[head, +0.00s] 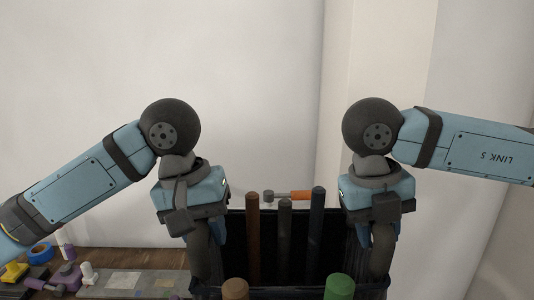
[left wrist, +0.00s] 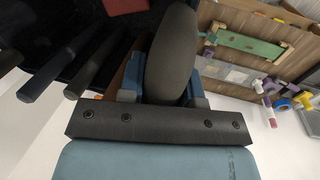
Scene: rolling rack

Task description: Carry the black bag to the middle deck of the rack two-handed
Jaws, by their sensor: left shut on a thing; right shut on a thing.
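The black bag (head: 268,245) is at the bottom centre of the head view, open at the top, with its lower part cut off. Several rod-like handles stand up out of it. My left gripper (head: 207,240) is shut on the bag's thick grey handle at its left side. In the left wrist view the fingers (left wrist: 160,85) close around this grey handle (left wrist: 172,50), with the dark bag (left wrist: 105,35) beside it. My right gripper (head: 378,238) is shut on the matching grey handle at the right side. The rack's middle deck cannot be made out.
A wooden surface (head: 120,258) at lower left holds a blue tape roll (head: 40,254), a yellow piece (head: 14,271), purple pieces and a grey flat board. The left wrist view shows a green strip (left wrist: 245,40) on wood. A pale wall stands behind.

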